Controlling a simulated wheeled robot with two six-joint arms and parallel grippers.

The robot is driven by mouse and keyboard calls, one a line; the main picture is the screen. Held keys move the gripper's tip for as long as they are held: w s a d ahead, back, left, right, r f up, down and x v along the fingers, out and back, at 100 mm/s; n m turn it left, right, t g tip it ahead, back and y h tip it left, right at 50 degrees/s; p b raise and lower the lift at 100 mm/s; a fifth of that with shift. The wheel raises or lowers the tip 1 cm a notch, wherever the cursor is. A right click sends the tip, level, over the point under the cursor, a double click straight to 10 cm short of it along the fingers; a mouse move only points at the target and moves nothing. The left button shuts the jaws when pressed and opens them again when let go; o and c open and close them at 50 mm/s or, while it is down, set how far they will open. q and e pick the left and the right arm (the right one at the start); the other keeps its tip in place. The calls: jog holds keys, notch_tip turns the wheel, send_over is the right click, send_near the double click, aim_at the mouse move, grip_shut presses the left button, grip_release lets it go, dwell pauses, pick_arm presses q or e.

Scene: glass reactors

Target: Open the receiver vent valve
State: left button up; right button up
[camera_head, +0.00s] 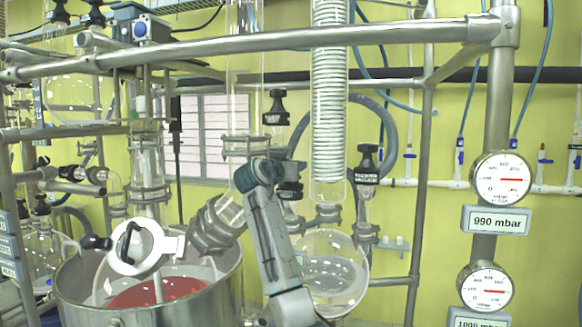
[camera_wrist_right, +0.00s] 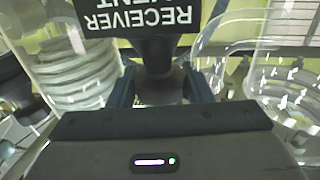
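A black valve with a sign reading RECEIVER VENT (camera_wrist_right: 140,18), upside down in the right wrist view, has its black stem (camera_wrist_right: 160,75) between the two blue fingers of my right gripper (camera_wrist_right: 160,95). The fingers flank the stem closely; whether they press on it I cannot tell. In the head view my right arm rises from the bottom centre, and its gripper end (camera_head: 268,170) is beside a black valve part (camera_head: 290,180) above the round glass receiver flask (camera_head: 328,275). The arm partly hides this valve. My left gripper is not in view.
A glass condenser with a white coil (camera_head: 329,95) stands just right of my gripper. Other black valves (camera_head: 367,165) (camera_head: 277,108) are close by. Steel frame pipes (camera_head: 250,45) cross above. The open steel vessel (camera_head: 225,285) and the gauge post (camera_head: 494,130) flank the area.

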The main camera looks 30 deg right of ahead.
jog(key=shift+s+f+n+t+y+b, duration=0.15)
jog(key=shift+n+t+y+b, duration=0.45)
jog(key=shift+t, duration=0.3)
jog(key=n+t+y, duration=0.4)
jog(key=shift+y, duration=0.3)
jog(key=n+t+y, duration=0.1)
jog(key=n+y, duration=0.1)
jog(key=shift+d+t+y, duration=0.1)
jog(key=shift+t+y, duration=0.3)
jog(key=shift+o, duration=0.5)
jog(key=shift+a+r+n+y, duration=0.3)
jog(key=shift+r+n+y, duration=0.05)
jog(key=shift+n+y, duration=0.05)
jog(key=o, duration=0.7)
jog(key=shift+c, duration=0.2)
jog(key=shift+h, duration=0.3)
